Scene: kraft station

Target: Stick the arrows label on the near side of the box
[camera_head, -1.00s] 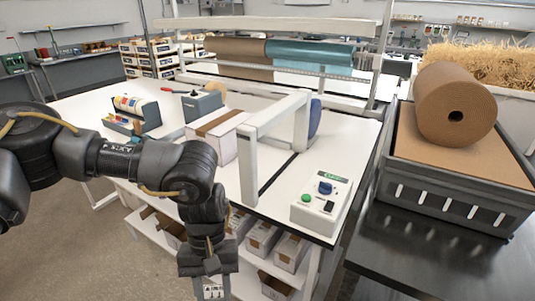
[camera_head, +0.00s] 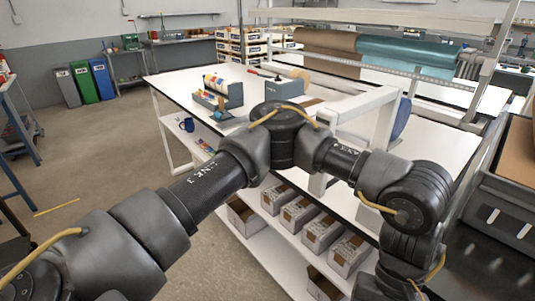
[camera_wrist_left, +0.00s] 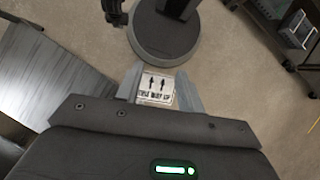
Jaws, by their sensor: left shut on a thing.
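The arrows label (camera_wrist_left: 157,86) is a small white piece with two black arrows and a line of print. My left gripper (camera_wrist_left: 160,95) is shut on it, with one finger on each side, in the left wrist view. The label is over the floor there, apart from the box. My right gripper is not seen.
A white frame (camera_head: 384,125) stands on the table beside the box. A label dispenser (camera_head: 222,90) and a grey tape unit (camera_head: 285,88) are at the back left. Small boxes (camera_head: 322,232) fill the shelf below. A grey crate (camera_head: 512,225) is at the right.

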